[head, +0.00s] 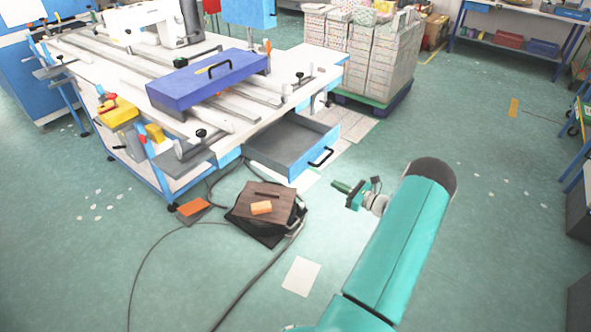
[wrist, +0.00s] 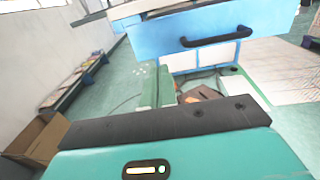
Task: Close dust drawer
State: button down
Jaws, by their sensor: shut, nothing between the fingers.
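The dust drawer (head: 285,143) is pulled out from under the sewing table; it is a grey open box with a blue front. Its black handle (head: 321,158) is on that front. In the wrist view the drawer front (wrist: 225,25) and its handle (wrist: 216,38) show large at the top. My gripper (head: 337,185) is in front of the drawer, just below and right of the handle, apart from it in the picture. It is shut and empty. In the wrist view green finger parts (wrist: 162,88) show below the drawer front.
The sewing table (head: 315,72) carries a blue-purple box (head: 208,78) and rails. A brown wooden box (head: 266,204) sits on the floor left of my gripper, with cables around it. Stacked cartons (head: 365,60) stand behind.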

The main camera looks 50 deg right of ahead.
aim_at(301, 167)
jog(key=w, duration=0.8)
jog(key=w+a, duration=0.1)
jog(key=w, duration=0.4)
jog(key=shift+w, duration=0.1)
jog(key=shift+w+a, duration=0.1)
